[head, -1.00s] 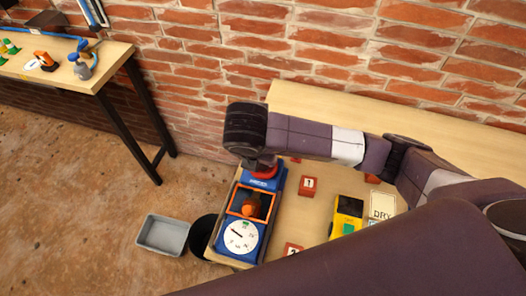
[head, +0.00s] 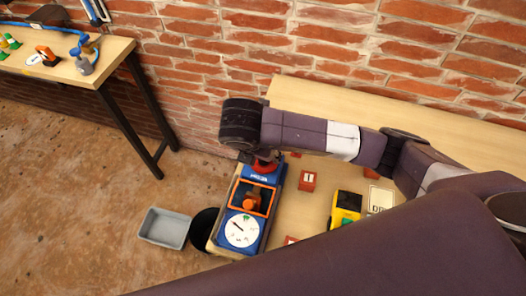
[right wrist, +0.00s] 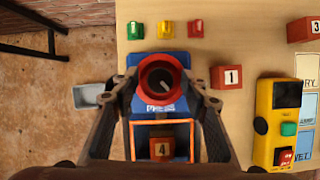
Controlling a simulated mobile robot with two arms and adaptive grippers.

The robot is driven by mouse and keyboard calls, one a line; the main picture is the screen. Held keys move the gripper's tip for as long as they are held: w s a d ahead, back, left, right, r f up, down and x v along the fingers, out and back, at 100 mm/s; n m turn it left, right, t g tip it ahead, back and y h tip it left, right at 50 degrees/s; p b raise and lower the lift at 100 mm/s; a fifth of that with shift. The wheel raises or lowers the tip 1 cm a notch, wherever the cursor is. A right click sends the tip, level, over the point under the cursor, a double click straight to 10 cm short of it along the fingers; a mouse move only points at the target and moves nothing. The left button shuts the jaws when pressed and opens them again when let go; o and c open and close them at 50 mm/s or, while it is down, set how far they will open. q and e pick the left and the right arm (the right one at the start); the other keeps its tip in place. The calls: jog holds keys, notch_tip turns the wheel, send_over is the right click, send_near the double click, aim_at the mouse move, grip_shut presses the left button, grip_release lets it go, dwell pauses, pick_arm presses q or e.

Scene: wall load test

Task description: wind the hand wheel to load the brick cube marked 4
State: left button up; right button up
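The blue press (head: 262,175) stands at the left end of the bench. Its red hand wheel (right wrist: 160,75) is on top, seen from above in the right wrist view. My right gripper (right wrist: 160,80) has one finger on each side of the wheel, tips close to its rim; I cannot tell whether they press on it. The brick cube marked 4 (right wrist: 161,149) sits inside the press's orange frame (right wrist: 192,139). The frame also shows in the head view (head: 236,196). A white dial (head: 241,231) with a dark needle faces up at the front. My left gripper is out of view.
Cube 1 (right wrist: 231,77) and a yellow device (right wrist: 263,125) stand to the right, cube 3 (right wrist: 305,29) farther off. Several small coloured pieces (right wrist: 165,29) lie behind the press. A grey tray (head: 164,228) and black bin (head: 204,230) are on the floor at left.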

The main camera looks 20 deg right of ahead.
jog(key=shift+v, duration=0.8)
jog(key=v, duration=1)
jog(key=shift+r, duration=0.2)
jog(key=shift+s, duration=0.15)
